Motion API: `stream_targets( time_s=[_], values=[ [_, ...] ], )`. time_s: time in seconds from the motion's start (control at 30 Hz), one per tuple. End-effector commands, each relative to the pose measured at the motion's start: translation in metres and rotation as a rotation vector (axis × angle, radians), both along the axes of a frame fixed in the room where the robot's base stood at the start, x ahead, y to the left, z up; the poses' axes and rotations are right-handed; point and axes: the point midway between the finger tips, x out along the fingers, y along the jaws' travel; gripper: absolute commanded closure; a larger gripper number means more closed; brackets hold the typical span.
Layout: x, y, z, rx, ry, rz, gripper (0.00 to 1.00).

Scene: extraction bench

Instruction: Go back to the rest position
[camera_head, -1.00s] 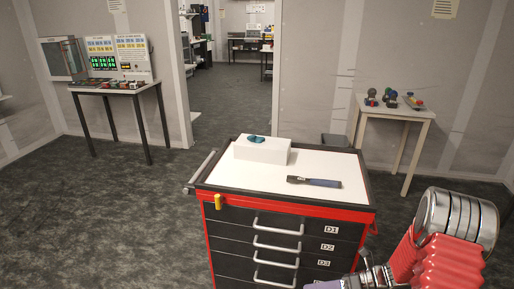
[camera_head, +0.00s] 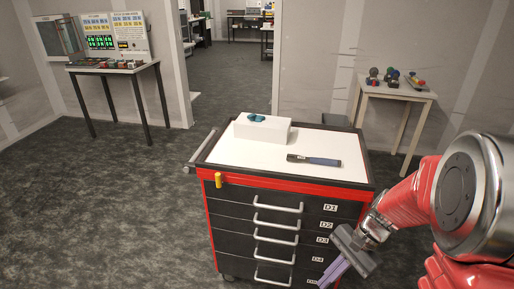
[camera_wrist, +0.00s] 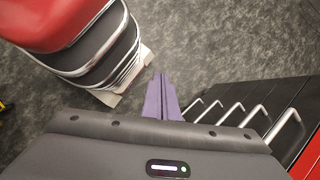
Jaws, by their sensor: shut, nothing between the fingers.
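My gripper (camera_head: 333,274) is at the lower right of the head view, in front of the lower drawers of the red and black tool cart (camera_head: 290,182). Its purple fingers point down and to the left. In the wrist view the purple fingers (camera_wrist: 161,98) lie side by side, closed, with nothing between them. Beyond them is grey floor. The cart's drawer handles (camera_wrist: 240,112) show to the right of the fingers in the wrist view. My red arm rises at the right of the head view.
On the cart top lie a white box (camera_head: 262,131) with a small teal object (camera_head: 257,118) on it, and a dark-handled tool (camera_head: 314,160). A side table (camera_head: 395,92) holds several small items at right. Another table (camera_head: 112,66) stands at left. Floor left of the cart is clear.

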Motion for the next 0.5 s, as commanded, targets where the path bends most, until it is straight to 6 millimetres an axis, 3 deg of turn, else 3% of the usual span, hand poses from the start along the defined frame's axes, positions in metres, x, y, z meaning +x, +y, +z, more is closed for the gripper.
stream_targets(
  time_s=[0.5],
  values=[
    [-0.031, -0.008, 0.061, -0.237, -0.304, 0.475, 1.0]
  ],
)
